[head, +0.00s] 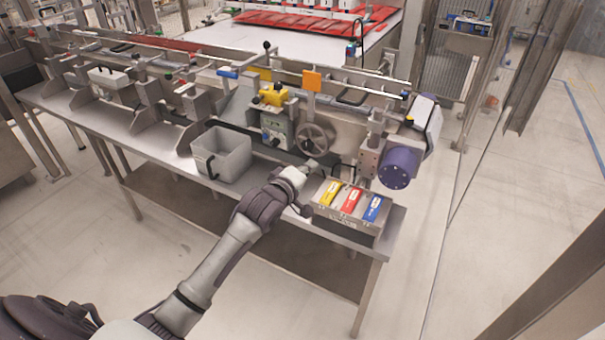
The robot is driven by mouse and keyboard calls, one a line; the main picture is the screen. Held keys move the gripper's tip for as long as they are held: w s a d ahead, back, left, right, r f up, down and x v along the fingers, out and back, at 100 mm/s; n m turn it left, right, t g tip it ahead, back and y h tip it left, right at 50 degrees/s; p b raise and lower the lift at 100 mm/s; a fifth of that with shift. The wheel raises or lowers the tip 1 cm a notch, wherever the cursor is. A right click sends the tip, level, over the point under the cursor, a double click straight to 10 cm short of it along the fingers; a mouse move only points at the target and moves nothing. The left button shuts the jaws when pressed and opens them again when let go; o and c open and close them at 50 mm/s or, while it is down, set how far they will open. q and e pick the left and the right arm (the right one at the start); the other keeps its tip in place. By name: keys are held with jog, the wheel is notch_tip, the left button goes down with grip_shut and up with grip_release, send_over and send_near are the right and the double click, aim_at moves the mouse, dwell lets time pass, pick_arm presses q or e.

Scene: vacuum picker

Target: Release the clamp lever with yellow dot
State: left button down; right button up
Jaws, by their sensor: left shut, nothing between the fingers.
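My left gripper (319,170) is shut and empty. It is at the end of my long grey arm, just in front of the lower edge of the grey handwheel (316,138) and left of the purple motor (398,168). A small yellow spot (409,121) shows on a dark part at the right end of the machine, above the motor. I cannot tell whether it is the yellow dot of the clamp lever. The lever's position, clamped or released, is too small to make out. My right gripper is not in view.
A box with yellow, red and blue tabs (345,218) sits at the table's front right corner, close to my gripper. A grey open bin (226,160) stands left of my arm. A yellow block (273,95) and an orange plate (311,81) rise behind the handwheel.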

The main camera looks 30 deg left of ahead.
pick_arm(q)
jog(key=shift+s+a+f, duration=0.1)
jog(key=shift+a+f, duration=0.05)
jog(key=shift+f, duration=0.45)
jog(key=shift+a+f, duration=0.15)
jog(key=shift+f, duration=0.45)
jog(key=s+f+m+g, duration=0.2)
jog(key=s+f, duration=0.3)
jog(key=f, duration=0.6)
jog(key=s+f+m+g+y, duration=0.1)
jog(key=s+f+m+g, duration=0.3)
jog(key=f, duration=0.7)
jog(key=s+f+m+g, duration=0.1)
jog(key=s+f, duration=0.5)
jog(key=f, duration=0.5)
jog(key=s+d+f+m+g, duration=0.1)
jog(key=s+f+m+g, duration=0.1)
jog(key=s+f, duration=0.75)
jog(key=s+d+f+m+g, duration=0.1)
jog(key=s+f+m+g, duration=0.15)
jog(key=s+f, duration=0.65)
jog(key=s+d+f+m+g, duration=0.1)
jog(key=s+m, duration=0.1)
jog(key=s, duration=0.9)
jog(key=s+d+f+m+g, duration=0.1)
jog(key=s+m+g, duration=0.1)
jog(key=s, duration=0.9)
jog(key=shift+s+d+f+m, duration=0.2)
jog(key=shift+s+f+m, duration=0.1)
jog(key=shift+s+m, duration=0.1)
